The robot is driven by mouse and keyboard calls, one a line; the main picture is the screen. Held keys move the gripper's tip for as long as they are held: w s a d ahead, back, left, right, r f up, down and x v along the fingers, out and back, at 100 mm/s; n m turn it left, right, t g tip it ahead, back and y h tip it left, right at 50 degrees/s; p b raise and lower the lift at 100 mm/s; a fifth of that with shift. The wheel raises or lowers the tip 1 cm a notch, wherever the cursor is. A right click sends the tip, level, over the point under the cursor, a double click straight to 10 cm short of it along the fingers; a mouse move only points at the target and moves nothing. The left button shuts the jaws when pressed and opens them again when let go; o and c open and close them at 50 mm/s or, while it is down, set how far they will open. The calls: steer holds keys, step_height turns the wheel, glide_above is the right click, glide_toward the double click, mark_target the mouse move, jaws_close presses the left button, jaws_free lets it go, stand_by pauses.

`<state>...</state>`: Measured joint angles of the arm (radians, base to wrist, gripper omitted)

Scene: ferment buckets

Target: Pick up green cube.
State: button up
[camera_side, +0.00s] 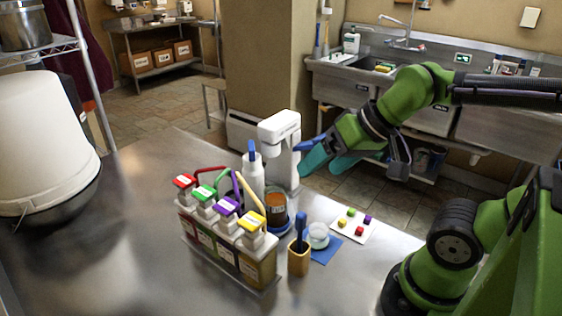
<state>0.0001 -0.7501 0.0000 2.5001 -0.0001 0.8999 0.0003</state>
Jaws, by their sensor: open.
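The small green cube (351,212) lies on a white card (372,234) on the steel table. A yellow cube (342,223), a red cube (359,231) and a purple cube (367,219) lie close around it on the same card. My gripper (302,159) has blue and teal fingers that stand apart, with nothing seen between them. It is in the air, above and to the left of the green cube in the picture, beside the white dispensing device (282,140).
A rack of capped bottles (230,240) stands left of the card. A brown-filled beaker (276,207), a small glass dish (318,236) on a blue mat (325,254) and a wooden holder (298,260) stand between. A white bucket (40,130) is far left. The table's front is clear.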

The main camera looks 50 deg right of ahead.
steer(key=c, duration=0.6)
steer(key=n+g+h, duration=0.2)
steer(key=n+g, duration=0.2)
steer(key=g, duration=0.3)
glide_above(352, 210)
step_height(352, 210, down, 7)
step_height(352, 210, down, 17)
steer(key=shift+r, duration=0.1)
